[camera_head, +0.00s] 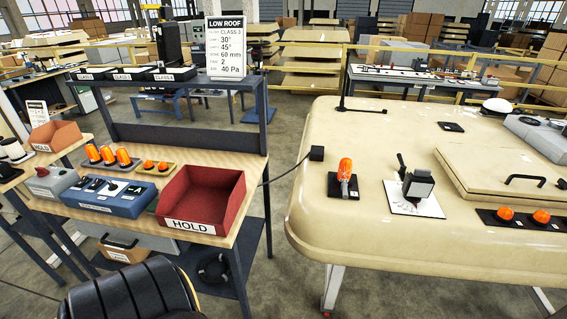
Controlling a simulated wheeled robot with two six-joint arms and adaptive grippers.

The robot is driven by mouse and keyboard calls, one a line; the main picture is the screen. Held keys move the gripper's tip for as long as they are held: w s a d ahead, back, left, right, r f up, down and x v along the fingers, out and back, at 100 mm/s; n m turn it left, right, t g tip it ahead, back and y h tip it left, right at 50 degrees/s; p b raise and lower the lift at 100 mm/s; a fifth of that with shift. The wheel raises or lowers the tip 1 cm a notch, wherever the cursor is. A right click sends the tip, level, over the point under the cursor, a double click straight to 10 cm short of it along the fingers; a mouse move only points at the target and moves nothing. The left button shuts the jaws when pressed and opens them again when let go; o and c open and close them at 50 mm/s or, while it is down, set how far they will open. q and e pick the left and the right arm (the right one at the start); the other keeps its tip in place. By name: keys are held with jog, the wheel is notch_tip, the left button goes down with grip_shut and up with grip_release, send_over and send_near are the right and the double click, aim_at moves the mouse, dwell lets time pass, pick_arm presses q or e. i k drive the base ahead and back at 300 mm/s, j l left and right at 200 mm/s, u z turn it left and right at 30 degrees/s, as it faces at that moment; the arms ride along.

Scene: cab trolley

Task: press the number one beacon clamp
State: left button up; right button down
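One orange beacon (345,171) stands upright on a black square base (343,186) near the left end of the cream cab roof (330,225). A small metallic part (345,188) shows at the foot of this beacon. It may be a clamp, but it is too small to tell its state. I cannot read any number by it. Two low orange lamps, left (505,213) and right (541,216), sit on black plates at the roof's right front.
A work lamp (418,185) on a white plate and a hatch with a black handle (524,180) stand on the roof. Left is a bench with a red HOLD bin (200,202), a blue box (110,197) and spare beacons (108,155). A floor gap separates bench and roof.

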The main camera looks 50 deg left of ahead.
aim_at(344, 188)
jog(key=u, duration=0.9)
